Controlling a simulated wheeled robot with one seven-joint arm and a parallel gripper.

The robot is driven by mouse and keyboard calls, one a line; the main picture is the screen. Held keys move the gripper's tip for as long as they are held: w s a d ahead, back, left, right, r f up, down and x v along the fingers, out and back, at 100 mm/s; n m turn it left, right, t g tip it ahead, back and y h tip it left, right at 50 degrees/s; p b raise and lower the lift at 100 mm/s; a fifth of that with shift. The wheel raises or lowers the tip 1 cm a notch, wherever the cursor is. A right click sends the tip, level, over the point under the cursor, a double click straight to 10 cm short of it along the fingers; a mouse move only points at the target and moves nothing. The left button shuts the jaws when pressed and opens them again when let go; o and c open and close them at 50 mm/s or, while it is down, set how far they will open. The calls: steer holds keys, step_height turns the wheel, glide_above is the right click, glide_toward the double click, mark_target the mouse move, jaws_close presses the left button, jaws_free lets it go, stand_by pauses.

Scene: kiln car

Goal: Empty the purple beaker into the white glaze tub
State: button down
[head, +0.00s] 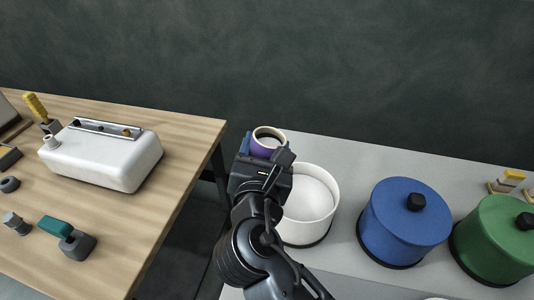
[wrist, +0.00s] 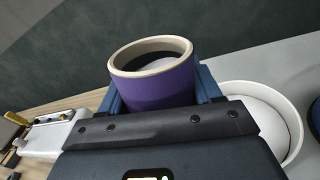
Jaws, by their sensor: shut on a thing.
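The purple beaker (head: 262,149) has a cream rim and a dark inside, and is held near the back left edge of the grey table. In the wrist view the beaker (wrist: 152,88) sits between the blue finger pads, close to upright with a slight tilt. The open white glaze tub (head: 322,205) stands just right of my gripper, with a pale inside. The tub also shows at right in the wrist view (wrist: 290,110).
A lidded blue tub (head: 388,232) and a lidded green tub (head: 490,245) stand right of the white tub. A gap separates the tables.

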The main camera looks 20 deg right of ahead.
steer(key=shift+f, duration=1.7)
steer(key=shift+a+r+m+g+y, duration=0.15)
steer(key=shift+a+r+m+y, duration=0.1)
steer(key=shift+m, duration=0.35)
steer(key=shift+a+r+m+g+y, duration=0.15)
steer(key=shift+a+r+m, duration=0.1)
steer(key=shift+m, duration=0.35)
steer(key=shift+d+f+b, duration=0.1)
steer(key=shift+f+b, duration=0.45)
steer(key=shift+f, duration=0.75)
steer(key=shift+r+p, duration=0.15)
steer(key=shift+p, duration=0.25)
steer(key=shift+a+f+m+y, duration=0.25)
steer(key=shift+f+m+y, duration=0.35)
steer(key=shift+f+m, duration=0.25)
steer(key=shift+g, duration=0.3)
steer(key=shift+a+f+m+y, duration=0.15)
steer(key=shift+m+y, duration=0.1)
steer(key=shift+m, duration=0.25)
steer(key=shift+f+m+y, duration=0.15)
steer(key=shift+m+y, duration=0.1)
steer(key=shift+m, duration=0.2)
